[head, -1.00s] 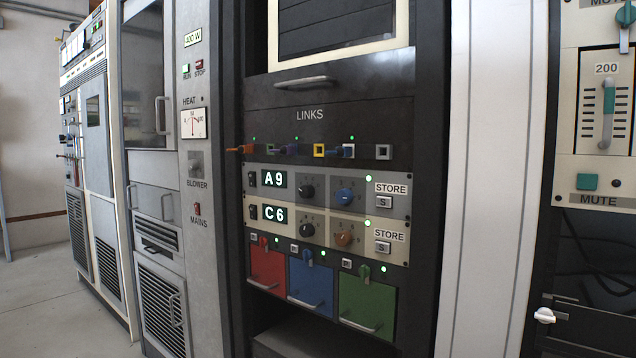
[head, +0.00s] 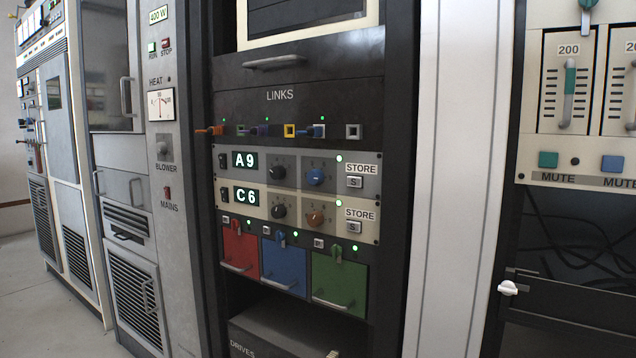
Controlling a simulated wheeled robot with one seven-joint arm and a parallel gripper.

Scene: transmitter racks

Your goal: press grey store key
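The grey store key (head: 354,182) is a small square key marked S, under a STORE label at the right end of the grey strip (head: 292,182). That strip has a lit A9 display (head: 245,160), a black knob (head: 279,174) and a blue knob (head: 316,176). A white light (head: 339,158) glows beside the label. A similar S key (head: 353,227) sits below on the cream strip, whose display reads C6 (head: 246,197). My gripper is not in view.
Above is a LINKS row with coloured sockets (head: 290,131). Below are red, blue and green drawers with protruding handles (head: 332,304). A cabinet with sliders (head: 569,90) stands to the right. A white knob (head: 508,288) sticks out at lower right. Floor shows at lower left.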

